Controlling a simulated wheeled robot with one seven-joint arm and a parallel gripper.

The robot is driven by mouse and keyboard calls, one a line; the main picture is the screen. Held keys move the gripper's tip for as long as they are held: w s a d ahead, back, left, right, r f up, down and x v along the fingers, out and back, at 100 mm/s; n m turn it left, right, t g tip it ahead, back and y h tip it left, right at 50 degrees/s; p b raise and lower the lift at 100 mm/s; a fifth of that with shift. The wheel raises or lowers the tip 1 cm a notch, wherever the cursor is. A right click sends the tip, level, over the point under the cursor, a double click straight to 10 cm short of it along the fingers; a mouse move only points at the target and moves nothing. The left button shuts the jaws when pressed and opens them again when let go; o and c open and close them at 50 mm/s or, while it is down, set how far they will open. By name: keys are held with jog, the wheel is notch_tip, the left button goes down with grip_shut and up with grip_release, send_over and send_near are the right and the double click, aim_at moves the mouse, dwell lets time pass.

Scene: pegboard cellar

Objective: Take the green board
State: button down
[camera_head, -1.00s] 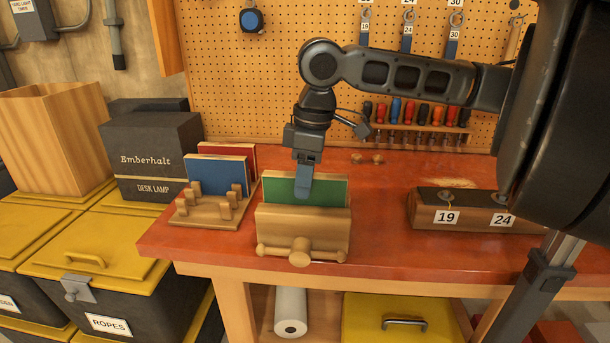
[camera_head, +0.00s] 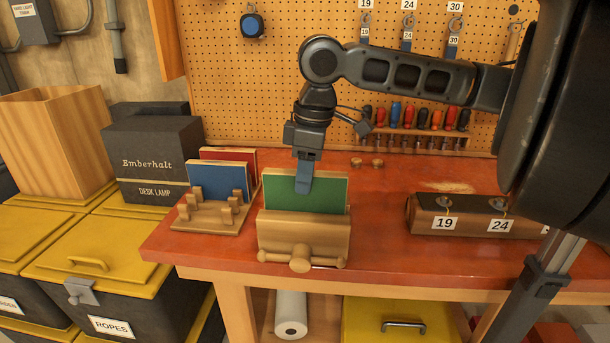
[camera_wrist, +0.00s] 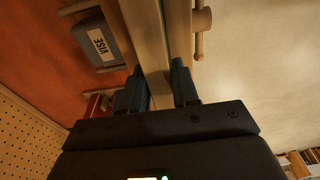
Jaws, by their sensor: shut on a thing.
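The green board (camera_head: 331,193) stands upright at the wooden vise (camera_head: 303,235) on the front edge of the red workbench. Its lower part is hidden behind the vise's front jaw. My gripper (camera_head: 304,180) points down and is shut on the top edge of the green board. In the wrist view my gripper's two fingers (camera_wrist: 160,88) sit on either side of the board's edge (camera_wrist: 175,40). I cannot tell whether the vise jaws touch the board.
A wooden rack (camera_head: 207,217) at the left holds a blue board (camera_head: 218,178) and a red board (camera_head: 240,156). A dark lamp box (camera_head: 157,160) stands behind it. A block (camera_head: 475,216) with labels 19 and 24 lies at the right. Screwdrivers (camera_head: 423,118) hang at the back.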

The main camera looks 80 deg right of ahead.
jog(key=shift+r+p, duration=2.5)
jog(key=shift+r, duration=1.95)
